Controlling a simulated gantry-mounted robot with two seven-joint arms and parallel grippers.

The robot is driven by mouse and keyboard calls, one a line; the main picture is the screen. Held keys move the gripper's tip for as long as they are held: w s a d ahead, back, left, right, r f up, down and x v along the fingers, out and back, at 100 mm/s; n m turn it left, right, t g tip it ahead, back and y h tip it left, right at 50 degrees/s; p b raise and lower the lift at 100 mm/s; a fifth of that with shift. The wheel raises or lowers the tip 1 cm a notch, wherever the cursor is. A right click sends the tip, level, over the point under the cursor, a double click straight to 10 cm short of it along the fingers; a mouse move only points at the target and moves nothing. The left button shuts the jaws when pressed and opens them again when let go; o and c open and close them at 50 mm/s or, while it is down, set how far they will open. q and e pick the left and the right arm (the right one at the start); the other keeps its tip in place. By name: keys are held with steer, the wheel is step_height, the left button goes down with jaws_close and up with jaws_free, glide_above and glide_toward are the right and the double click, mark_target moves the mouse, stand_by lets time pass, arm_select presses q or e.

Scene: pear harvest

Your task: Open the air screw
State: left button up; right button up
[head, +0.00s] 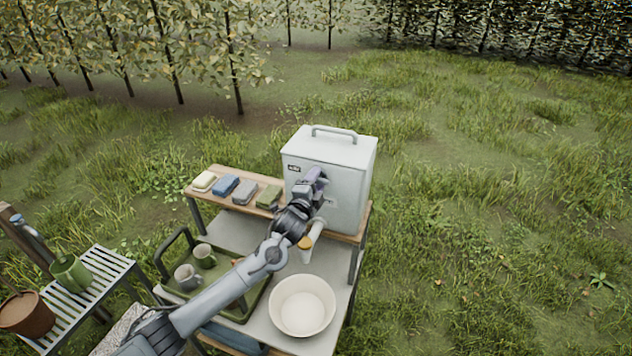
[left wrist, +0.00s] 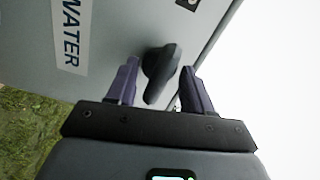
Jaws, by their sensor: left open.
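The grey-white water container (head: 352,185) stands on the raised wooden shelf of the cart, handle on top. My left gripper (head: 314,178) is at its front face and covers part of it. In the left wrist view, the container face (left wrist: 105,20) carries a WATER label. A dark knob (left wrist: 158,66), which looks like the air screw, sticks out from it. My left gripper (left wrist: 160,72) is open, with one purple finger on each side of the knob. I see gaps between knob and fingers. In the head view the knob is hidden by the gripper. My right gripper is not in view.
Folded cloths (head: 227,185) lie left of the container. Below stand a cream basin (head: 302,306), a pale bottle or tube with an orange cap (head: 305,243), and a dark tray (head: 163,275) with mugs. A slatted bench (head: 103,262) is at left. Grass is open at right.

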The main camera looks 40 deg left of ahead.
arm_select(q)
jaws_close()
stand_by(0.3)
steer(key=shift+n, duration=0.3)
steer(key=n, duration=0.8)
steer(key=shift+f+n, duration=0.1)
steer(key=shift+n, duration=0.3)
steer(key=n, duration=0.4)
steer(key=shift+n, duration=0.3)
steer(key=shift+n+p, duration=0.3)
steer(key=shift+n, duration=1.7)
